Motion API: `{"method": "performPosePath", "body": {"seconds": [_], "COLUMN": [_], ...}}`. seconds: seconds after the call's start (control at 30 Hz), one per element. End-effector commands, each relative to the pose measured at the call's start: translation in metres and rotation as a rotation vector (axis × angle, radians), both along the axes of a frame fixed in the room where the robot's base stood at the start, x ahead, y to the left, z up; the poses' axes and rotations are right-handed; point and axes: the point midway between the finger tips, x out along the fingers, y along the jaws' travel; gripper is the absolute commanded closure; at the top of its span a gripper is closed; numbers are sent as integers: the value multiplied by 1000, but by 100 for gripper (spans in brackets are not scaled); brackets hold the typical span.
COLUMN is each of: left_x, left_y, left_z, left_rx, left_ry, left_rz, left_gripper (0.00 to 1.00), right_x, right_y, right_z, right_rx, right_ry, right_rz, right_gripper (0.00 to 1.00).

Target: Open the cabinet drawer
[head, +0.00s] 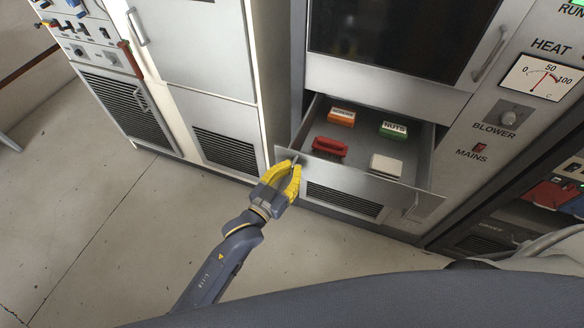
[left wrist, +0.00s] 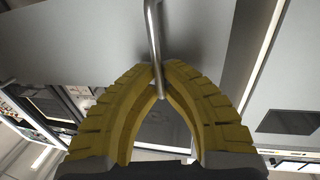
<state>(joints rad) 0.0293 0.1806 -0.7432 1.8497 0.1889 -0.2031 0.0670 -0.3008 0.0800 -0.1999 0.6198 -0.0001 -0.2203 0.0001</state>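The grey cabinet drawer (head: 360,176) stands pulled out from the rack in the head view, with its inside showing. My left gripper (head: 295,166), with yellow fingers, is at the left end of the drawer front. In the left wrist view a thin metal bar handle (left wrist: 154,40) runs down between the yellow fingertips (left wrist: 158,76), which close around it. My right gripper cannot be made out.
The drawer holds an orange box (head: 342,117), a green box marked NUTS (head: 394,130), a red item (head: 329,147) and a white box (head: 386,165). A meter panel (head: 541,78) is to the right. Open floor (head: 130,235) lies in front and left.

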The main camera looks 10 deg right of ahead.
Motion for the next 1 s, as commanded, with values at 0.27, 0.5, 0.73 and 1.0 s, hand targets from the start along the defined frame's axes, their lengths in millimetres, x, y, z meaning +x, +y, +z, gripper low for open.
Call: {"method": "performPosePath", "body": {"seconds": [0.27,0.5,0.73,1.0], "left_x": [0,-1,-20,-54], "left_y": [0,1,20,53], "left_z": [1,0,-1,-1], "left_rx": [-1,-1,1,0], "left_ry": [-1,1,2,1], "left_rz": [0,0,0,0], "left_gripper": [69,69,69,69], "right_x": [0,0,1,1], "right_y": [0,-1,0,0], "right_z": [0,0,0,0], "right_rx": [0,-1,0,0], "right_ry": [0,0,-1,-1], "right_rz": [0,1,0,0], "right_gripper": [56,56,56,56]}}
